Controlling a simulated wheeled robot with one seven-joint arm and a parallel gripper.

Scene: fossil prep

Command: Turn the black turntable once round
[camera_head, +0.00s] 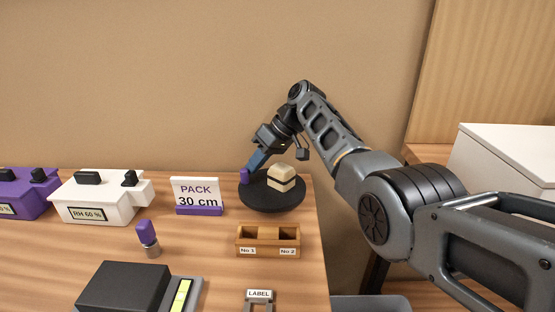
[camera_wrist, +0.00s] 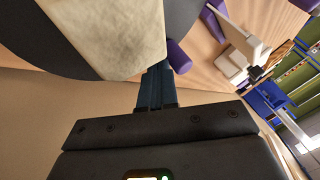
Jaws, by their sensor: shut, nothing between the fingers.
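The black turntable (camera_head: 272,203) is a round disc near the right end of the bench. A pale cream block with a dark band (camera_head: 284,177) sits on it. A small purple peg (camera_head: 244,175) stands up at the turntable's left rim. My gripper (camera_head: 251,169) reaches down from above and behind, its blue fingers shut and empty, with the tips close to the peg. In the wrist view the fingers (camera_wrist: 157,82) lie between the block (camera_wrist: 118,30) and the purple peg (camera_wrist: 178,57). I cannot tell whether they touch the peg. The turntable's dark edge (camera_wrist: 55,40) shows behind the block.
A "PACK 30 cm" sign (camera_head: 196,190) stands left of the turntable. A wooden two-slot holder (camera_head: 268,250) is in front of it. A purple-topped brush or bottle (camera_head: 147,237), a white box (camera_head: 95,200) and a black box (camera_head: 122,287) stand farther left. The bench ends just right of the turntable.

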